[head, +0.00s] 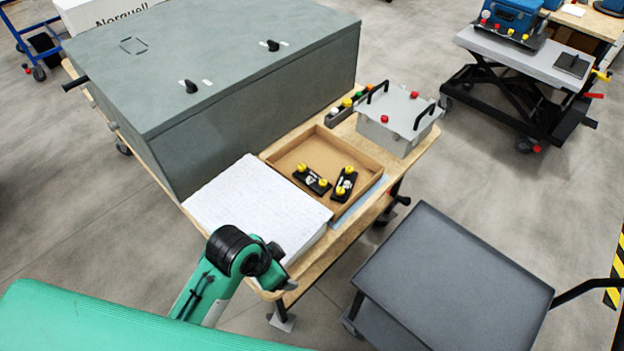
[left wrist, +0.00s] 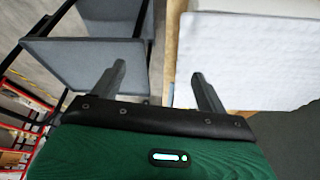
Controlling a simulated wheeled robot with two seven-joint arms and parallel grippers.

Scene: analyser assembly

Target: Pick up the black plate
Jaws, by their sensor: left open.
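Two small black plates with yellow knobs, one at the left (head: 311,181) and one at the right (head: 345,184), lie in the shallow wooden tray (head: 272,160) on the wooden table. A flat dark plate (head: 572,65) also lies on the lift cart at the far right. Which one is the black plate I cannot tell. My left gripper (left wrist: 158,83) is open with nothing between its fingers. In the head view it is mostly hidden behind my black wrist, at the near edge of the white padded block. No black plate shows in the left wrist view. My right gripper is not in view.
The white padded block (head: 255,205) lies beside the tray, at its near left. A large grey case (head: 220,75) fills the table's left side. A light grey box with black handles (head: 398,120) stands behind the tray. A grey cart (head: 450,280) stands at the right.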

